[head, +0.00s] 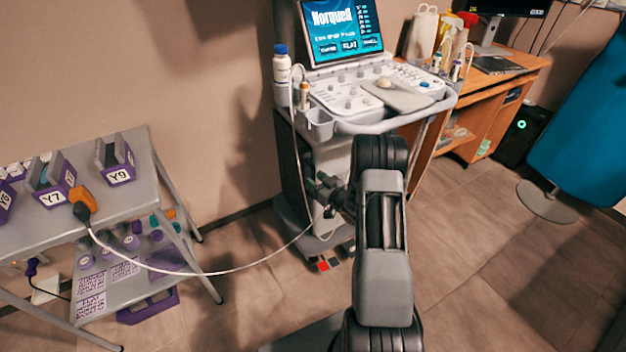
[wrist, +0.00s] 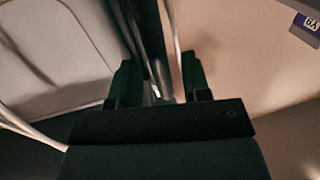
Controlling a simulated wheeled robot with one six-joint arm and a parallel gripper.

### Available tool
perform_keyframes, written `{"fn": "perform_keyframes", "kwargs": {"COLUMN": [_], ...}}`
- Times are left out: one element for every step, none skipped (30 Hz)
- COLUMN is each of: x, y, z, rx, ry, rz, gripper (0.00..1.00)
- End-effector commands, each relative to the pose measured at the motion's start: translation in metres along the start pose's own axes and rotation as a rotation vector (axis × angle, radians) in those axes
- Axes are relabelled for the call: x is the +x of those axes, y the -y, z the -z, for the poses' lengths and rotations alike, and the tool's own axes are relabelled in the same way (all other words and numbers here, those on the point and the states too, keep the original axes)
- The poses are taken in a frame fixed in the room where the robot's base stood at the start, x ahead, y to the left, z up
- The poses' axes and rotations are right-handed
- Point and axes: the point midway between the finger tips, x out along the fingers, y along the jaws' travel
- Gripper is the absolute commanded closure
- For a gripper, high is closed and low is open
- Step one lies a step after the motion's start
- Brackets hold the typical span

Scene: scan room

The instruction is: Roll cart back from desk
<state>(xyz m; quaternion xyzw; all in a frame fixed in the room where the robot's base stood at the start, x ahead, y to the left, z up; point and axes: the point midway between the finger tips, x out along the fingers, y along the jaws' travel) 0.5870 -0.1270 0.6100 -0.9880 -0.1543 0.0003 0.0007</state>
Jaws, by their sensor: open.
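The cart is a grey ultrasound machine (head: 375,122) with a lit screen (head: 341,32), standing upright beside the wooden desk (head: 520,72). My arm reaches forward to the cart's front left side. My gripper (head: 320,193) is open at the cart's lower body, below the control panel. In the wrist view my gripper (wrist: 157,78) has its two dark fingers apart. A dark upright edge and a pale thin line, perhaps a cable, pass between or behind them. I cannot tell whether the fingers touch the cart. The cart's right lower side is hidden behind my arm.
A grey side table (head: 95,190) with purple holders stands at left. A white cable (head: 200,273) runs from an orange-and-black probe (head: 83,203) there to the cart. A black computer (head: 521,135) and a blue-covered stand (head: 590,120) are at right. Floor (head: 490,260) at lower right is clear.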

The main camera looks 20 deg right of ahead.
Motion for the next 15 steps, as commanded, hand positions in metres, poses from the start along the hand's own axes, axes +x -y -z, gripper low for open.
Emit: {"fn": "perform_keyframes", "kwargs": {"x": [0.005,0.007,0.010,0.011,0.013,0.014,0.015,0.015,0.016,0.016,0.016,0.016,0.016,0.016,0.016], "y": [0.001,0.001,0.001,0.001,0.000,0.000,0.000,0.000,0.000,0.000,0.000,0.000,0.000,0.000,0.000], "z": [-0.001,-0.001,-0.001,0.000,0.000,0.000,0.000,0.000,0.000,0.000,0.000,0.000,0.000,0.000,0.000], "rx": [-0.001,-0.001,-0.001,-0.001,0.000,0.000,0.000,0.000,0.001,0.001,0.001,0.001,0.001,0.001,0.001], "ry": [-0.001,-0.001,-0.001,-0.001,-0.001,0.000,0.000,0.000,0.000,0.000,0.000,0.000,0.000,0.000,0.000], "rz": [0.002,0.002,0.002,0.002,0.001,0.001,0.000,0.000,0.000,0.000,0.000,0.000,0.000,0.000,0.000], "gripper": [0.56,0.56,0.56,0.56,0.56,0.56,0.56,0.56,0.56,0.56,0.56,0.56,0.56,0.56,0.56]}}
